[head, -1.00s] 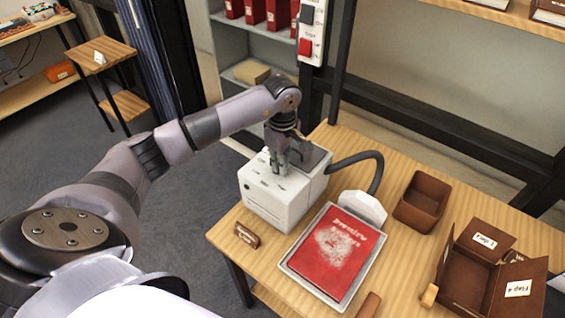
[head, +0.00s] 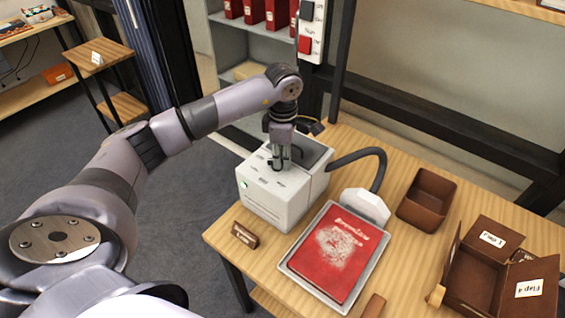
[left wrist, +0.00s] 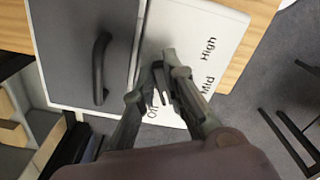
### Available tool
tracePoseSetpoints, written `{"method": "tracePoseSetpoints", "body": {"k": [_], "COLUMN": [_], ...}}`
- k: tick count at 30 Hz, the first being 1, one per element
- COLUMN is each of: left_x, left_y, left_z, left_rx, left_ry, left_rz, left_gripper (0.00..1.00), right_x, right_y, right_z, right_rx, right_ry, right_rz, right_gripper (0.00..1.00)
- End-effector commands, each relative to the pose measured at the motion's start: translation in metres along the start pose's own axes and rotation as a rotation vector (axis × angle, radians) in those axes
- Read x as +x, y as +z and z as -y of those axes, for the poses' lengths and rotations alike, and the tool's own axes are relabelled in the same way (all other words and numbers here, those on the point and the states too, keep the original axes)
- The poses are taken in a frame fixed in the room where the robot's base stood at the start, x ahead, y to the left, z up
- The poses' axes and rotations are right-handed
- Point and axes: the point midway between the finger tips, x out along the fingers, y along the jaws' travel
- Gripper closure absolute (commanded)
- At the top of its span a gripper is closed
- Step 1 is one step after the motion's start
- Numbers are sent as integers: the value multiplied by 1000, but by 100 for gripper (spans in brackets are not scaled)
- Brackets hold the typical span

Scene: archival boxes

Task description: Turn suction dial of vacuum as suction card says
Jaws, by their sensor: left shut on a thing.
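The vacuum (head: 262,207) is a white box on the table with a grey lid section behind its top. A small green light shows on its front face. My left gripper (head: 278,167) points down onto its top. In the left wrist view, the fingers (left wrist: 163,88) are shut on the small suction dial (left wrist: 165,97), mostly hidden between them. "High", "Mid" and "Off" labels show around it on the white top (left wrist: 198,35); another label may be hidden. A small brown card (head: 245,235) stands in front of the vacuum; its lettering is too small to read surely. My right gripper is out of view.
A dark hose (head: 380,165) runs from the vacuum to a white nozzle (head: 365,206). A red book (head: 338,252) lies in a grey tray (head: 292,266). A brown open box (head: 427,198) and a flapped box (head: 470,280) stand at right. A switch panel (head: 312,30) is behind.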

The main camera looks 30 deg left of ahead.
Motion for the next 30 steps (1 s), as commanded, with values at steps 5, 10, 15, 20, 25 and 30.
{"method": "tracePoseSetpoints", "body": {"k": [5,10,15,20,25,30], "left_x": [1,1,0,0,-1,-1], "left_y": [0,0,0,-1,-1,-1], "left_z": [-3,-4,-5,-5,-6,-6], "left_rx": [-130,-225,-285,-312,-320,-319], "left_ry": [2,2,2,1,1,2], "left_rz": [2,1,1,1,1,1], "left_gripper": [100,100,100,100,100,100], "right_x": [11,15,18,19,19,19], "right_y": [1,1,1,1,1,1], "right_z": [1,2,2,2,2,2], "right_rx": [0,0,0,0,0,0], "right_ry": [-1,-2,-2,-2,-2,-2], "right_rz": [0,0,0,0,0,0], "right_gripper": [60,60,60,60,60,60]}}
